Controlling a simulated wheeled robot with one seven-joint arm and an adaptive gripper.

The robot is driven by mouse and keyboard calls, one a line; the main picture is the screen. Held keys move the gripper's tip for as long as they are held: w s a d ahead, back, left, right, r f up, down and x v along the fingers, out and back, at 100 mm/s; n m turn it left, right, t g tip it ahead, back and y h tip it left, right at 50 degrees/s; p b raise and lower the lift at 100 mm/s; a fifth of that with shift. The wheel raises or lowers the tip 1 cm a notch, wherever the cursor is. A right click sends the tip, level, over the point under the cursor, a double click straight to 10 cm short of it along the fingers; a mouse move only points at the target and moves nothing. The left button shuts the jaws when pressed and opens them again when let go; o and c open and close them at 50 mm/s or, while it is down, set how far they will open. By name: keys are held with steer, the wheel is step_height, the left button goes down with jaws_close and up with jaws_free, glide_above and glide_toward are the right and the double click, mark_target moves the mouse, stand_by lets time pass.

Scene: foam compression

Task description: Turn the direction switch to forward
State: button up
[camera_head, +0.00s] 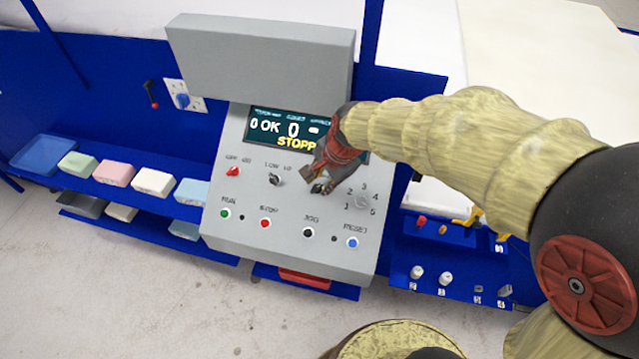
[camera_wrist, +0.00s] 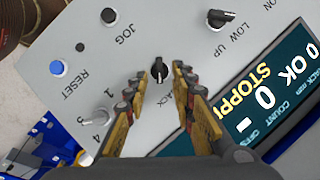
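The direction switch is a black knob (camera_wrist: 158,72) on the grey control panel (camera_head: 253,219), with a label partly hidden that ends in "ACK". In the wrist view it lies beyond and between the fingertips of my gripper (camera_wrist: 167,76). The two fingers stand apart, with clear panel visible on both sides of the knob, and I see no contact. In the head view my gripper (camera_head: 313,183) is over the knob's place and hides most of it. The panel display (camera_head: 272,127) reads "0 OK", "0" and "STOPP", the rest covered by my arm.
A LOW/UP knob (camera_head: 275,179) and a red switch (camera_head: 233,171) are to the left. A numbered dial (camera_head: 362,200) is close on the right. Green (camera_head: 225,213), red (camera_head: 265,223), black (camera_head: 308,232) and blue (camera_head: 352,242) buttons line the panel below.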

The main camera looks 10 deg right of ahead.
steer(key=shift+x, duration=0.9)
steer(key=shift+c, duration=1.3)
steer(key=c, duration=0.4)
steer(key=shift+s, duration=0.15)
